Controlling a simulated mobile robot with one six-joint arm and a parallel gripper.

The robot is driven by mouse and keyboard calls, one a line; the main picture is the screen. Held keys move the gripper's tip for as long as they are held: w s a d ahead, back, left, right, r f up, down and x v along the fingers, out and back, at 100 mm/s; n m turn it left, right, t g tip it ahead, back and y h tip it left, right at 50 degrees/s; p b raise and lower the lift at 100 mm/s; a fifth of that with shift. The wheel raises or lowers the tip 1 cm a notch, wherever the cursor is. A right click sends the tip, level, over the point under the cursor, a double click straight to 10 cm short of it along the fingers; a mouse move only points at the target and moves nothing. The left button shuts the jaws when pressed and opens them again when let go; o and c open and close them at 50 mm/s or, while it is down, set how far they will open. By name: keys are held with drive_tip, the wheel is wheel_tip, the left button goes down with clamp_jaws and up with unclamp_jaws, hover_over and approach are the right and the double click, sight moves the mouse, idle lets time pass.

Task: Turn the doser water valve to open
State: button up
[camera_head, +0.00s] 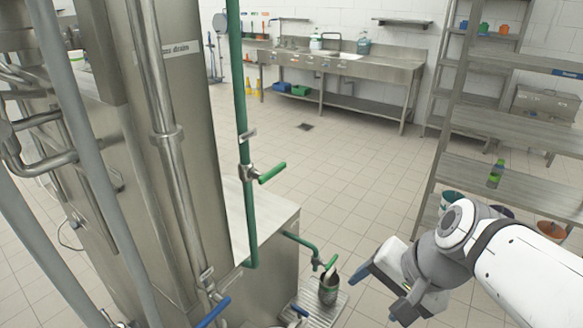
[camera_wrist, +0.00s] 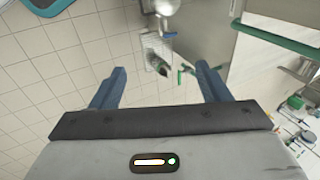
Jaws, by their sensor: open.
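A valve with a green lever (camera_head: 272,172) sits on a vertical green pipe (camera_head: 237,80); its lever sticks out to the right. A second, smaller green valve (camera_head: 325,264) is on a bent green spout, just above a dark cup (camera_head: 328,288). My gripper (camera_head: 376,292) is open and empty, right of the cup and well apart from both valves. In the wrist view its blue fingers (camera_wrist: 160,72) are spread, with the cup and drip tray far beyond them. A green pipe (camera_wrist: 275,40) shows at the right there.
Blue levers (camera_head: 214,312) show low at the steel machine (camera_head: 185,130). A drip tray (camera_head: 318,312) lies under the cup. A steel shelf rack (camera_head: 478,165) with a green bottle (camera_head: 495,174) stands at right. Open tiled floor lies between, with a sink bench (camera_head: 345,66) behind.

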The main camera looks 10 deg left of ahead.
sight(274, 171)
drive_tip(key=o, duration=0.3)
drive_tip(key=w+a+m+y+b, duration=0.1)
drive_tip(key=w+a+m+y, duration=0.2)
drive_tip(key=a, duration=0.3)
drive_tip(key=shift+a+r+m+y+b, duration=0.3)
drive_tip(key=shift+a+r+m+y, duration=0.15)
drive_tip(key=shift+m, duration=0.25)
drive_tip(key=o, duration=0.3)
drive_tip(key=w+a+r+m+y+b, duration=0.1)
drive_tip(key=w+a+r+m+y, duration=0.1)
drive_tip(key=w+a+m+y, duration=0.1)
drive_tip(key=shift+w+a+r+m+t+y+b, duration=0.3)
drive_tip(key=shift+a+r+m+y+b, duration=0.1)
drive_tip(key=shift+a+m, duration=0.5)
drive_tip(key=w+a+r+m+t+y, duration=0.1)
drive_tip(key=w+r+m, duration=0.1)
drive_tip(key=w+a+r+m+t+y+b, duration=0.1)
drive_tip(key=w+r+m+y, duration=0.1)
drive_tip(key=w+m, duration=0.1)
drive_tip(key=w+a+r+m+t+y+b, duration=0.1)
drive_tip(key=w+a+r+m, duration=0.1)
drive_tip(key=w+m, duration=0.1)
drive_tip(key=shift+r+t+y, duration=0.1)
drive_tip(key=shift+t+y, duration=0.25)
drive_tip(key=shift+t, duration=0.05)
drive_tip(key=shift+m, duration=0.3)
drive_tip(key=p+x, duration=0.1)
drive_tip(key=x, duration=0.6)
drive_tip(key=shift+a, duration=0.25)
drive_tip(key=shift+c, duration=0.2)
